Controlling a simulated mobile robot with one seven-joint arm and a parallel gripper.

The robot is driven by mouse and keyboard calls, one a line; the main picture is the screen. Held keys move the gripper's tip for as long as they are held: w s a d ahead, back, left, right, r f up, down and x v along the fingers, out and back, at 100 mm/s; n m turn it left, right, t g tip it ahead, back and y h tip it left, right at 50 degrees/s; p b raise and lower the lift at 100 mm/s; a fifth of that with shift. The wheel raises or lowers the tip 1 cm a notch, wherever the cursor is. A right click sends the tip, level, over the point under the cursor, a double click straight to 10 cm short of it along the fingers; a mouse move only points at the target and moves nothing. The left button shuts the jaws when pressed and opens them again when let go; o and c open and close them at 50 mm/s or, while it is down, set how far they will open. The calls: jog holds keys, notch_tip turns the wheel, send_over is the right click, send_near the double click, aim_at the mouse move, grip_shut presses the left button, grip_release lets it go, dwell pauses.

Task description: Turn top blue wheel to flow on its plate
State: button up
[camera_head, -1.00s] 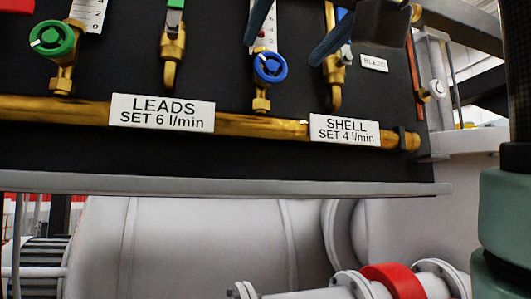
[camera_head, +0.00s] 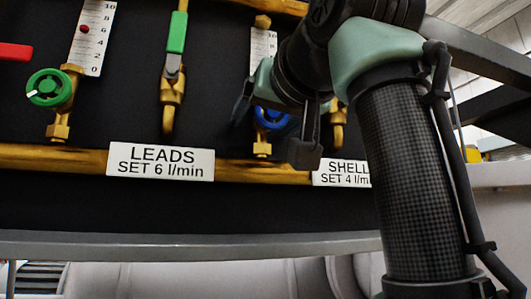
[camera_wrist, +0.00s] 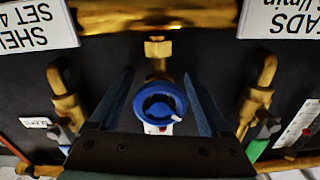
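The blue wheel (camera_head: 271,117) sits on a brass valve below a white flow scale (camera_head: 263,47), partly hidden by my gripper in the head view. In the wrist view the blue wheel (camera_wrist: 159,102) shows whole, with a white mark at its lower right. My gripper (camera_wrist: 160,76) is open, with one finger on each side of the wheel and a visible gap at both sides. My gripper (camera_head: 272,125) also shows in the head view around the wheel. The SHELL SET 4 l/min plate (camera_head: 342,172) is partly hidden by my arm; it appears inverted in the wrist view (camera_wrist: 35,27).
A green wheel (camera_head: 50,88), a green-handled valve (camera_head: 176,35) and the LEADS SET 6 l/min plate (camera_head: 160,161) are to the left. A brass pipe (camera_head: 255,172) runs below the wheels. Brass elbows (camera_wrist: 258,95) flank the fingers in the wrist view.

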jog(key=c, duration=1.1)
jog(key=shift+c, duration=0.2)
jog(key=shift+n, duration=0.4)
jog(key=n+p, duration=0.2)
jog(key=n, duration=0.1)
jog(key=shift+r, duration=0.15)
jog(key=n+p, duration=0.2)
jog(key=n, duration=0.4)
jog(key=o, duration=1.4)
jog(key=shift+c, duration=0.2)
